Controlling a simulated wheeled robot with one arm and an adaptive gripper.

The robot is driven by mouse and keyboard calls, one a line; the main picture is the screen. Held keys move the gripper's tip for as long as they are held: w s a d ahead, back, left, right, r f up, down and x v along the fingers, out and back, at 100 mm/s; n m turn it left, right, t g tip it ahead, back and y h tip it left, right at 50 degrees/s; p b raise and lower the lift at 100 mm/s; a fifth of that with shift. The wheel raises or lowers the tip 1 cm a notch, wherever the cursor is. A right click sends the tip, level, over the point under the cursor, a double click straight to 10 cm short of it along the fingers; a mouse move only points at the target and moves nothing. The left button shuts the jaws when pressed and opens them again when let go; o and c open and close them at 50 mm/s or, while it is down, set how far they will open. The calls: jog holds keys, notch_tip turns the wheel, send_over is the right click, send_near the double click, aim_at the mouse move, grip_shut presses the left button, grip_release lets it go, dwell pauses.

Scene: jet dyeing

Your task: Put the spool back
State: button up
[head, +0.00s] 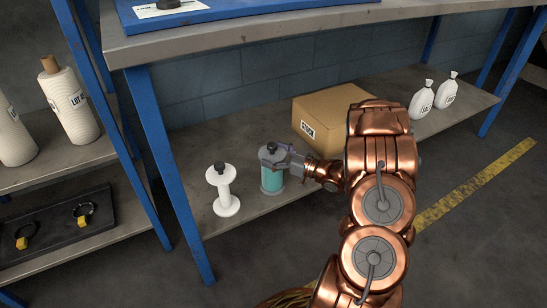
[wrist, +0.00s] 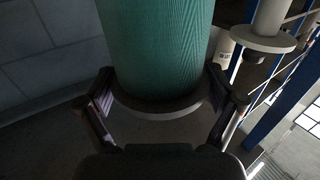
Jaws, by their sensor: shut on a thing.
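The spool (head: 271,179) is wound with teal yarn between grey flanges and has a dark knob on top. It is upright at the lower shelf (head: 243,130), beside an empty white spool (head: 223,190). I cannot tell whether its base touches the shelf. My gripper (head: 283,156) is shut on it near its upper flange, reaching in from the right. In the wrist view the teal yarn (wrist: 157,42) fills the upper middle, with my fingers (wrist: 165,100) on both sides of the grey flange (wrist: 160,108).
A cardboard box (head: 335,115) stands right of the spool, behind my arm. Two white bottles (head: 421,100) stand farther right. A blue table leg (head: 172,175) is at the left, beside a rack with yarn cones (head: 72,105). The tabletop overhangs the shelf.

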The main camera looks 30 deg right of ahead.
jog(key=o, duration=1.3)
jog(key=shift+f, duration=0.1)
jog(key=shift+o, duration=0.2)
